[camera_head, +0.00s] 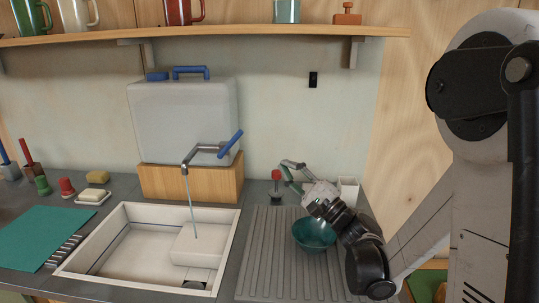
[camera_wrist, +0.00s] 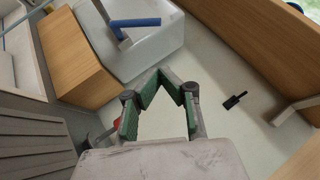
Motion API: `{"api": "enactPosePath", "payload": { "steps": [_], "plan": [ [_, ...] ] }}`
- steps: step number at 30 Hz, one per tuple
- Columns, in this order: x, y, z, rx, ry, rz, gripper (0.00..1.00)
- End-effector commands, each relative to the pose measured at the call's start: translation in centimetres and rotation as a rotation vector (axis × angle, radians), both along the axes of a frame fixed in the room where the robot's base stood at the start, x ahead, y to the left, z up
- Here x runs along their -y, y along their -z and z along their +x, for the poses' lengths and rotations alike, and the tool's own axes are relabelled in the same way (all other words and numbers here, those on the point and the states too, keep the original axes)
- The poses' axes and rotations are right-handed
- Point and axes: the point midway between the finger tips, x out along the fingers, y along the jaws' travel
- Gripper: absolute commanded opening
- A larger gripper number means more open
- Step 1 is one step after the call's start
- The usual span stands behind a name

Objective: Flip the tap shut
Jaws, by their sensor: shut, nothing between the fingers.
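The grey metal tap (camera_head: 203,149) sticks out of the front of a white water tank (camera_head: 180,120). Its blue lever (camera_head: 231,144) slants up to the right, and a thin stream of water (camera_head: 191,208) runs from the spout into the sink. The lever also shows in the wrist view (camera_wrist: 136,22), beyond my fingertips. My gripper (camera_head: 287,165) is to the right of the tap and a little lower, apart from it. In the wrist view, its green-padded fingers (camera_wrist: 165,75) meet at the tips with nothing between them.
The tank stands on a wooden block (camera_head: 190,183) behind the white sink (camera_head: 130,208), which holds a pale block. A teal bowl (camera_head: 312,235) sits on the ribbed drainer (camera_head: 270,255) below my arm. A red-topped bottle (camera_head: 276,188) stands near my gripper. A shelf (camera_head: 230,35) runs above.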

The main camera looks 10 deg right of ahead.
Motion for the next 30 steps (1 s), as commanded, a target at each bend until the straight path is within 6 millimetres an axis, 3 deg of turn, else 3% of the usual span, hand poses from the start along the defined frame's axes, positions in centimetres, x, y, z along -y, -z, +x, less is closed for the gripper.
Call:
{"api": "enactPosePath", "payload": {
  "steps": [16,21,30],
  "plan": [
    [-5.8,-3.8,6.6,0.000,-0.003,0.000,0.00],
    [-7.8,-4.9,6.4,0.001,-0.003,-0.001,0.00],
    [-8.9,-5.6,6.4,0.001,0.000,-0.001,0.00]
  ]
}}
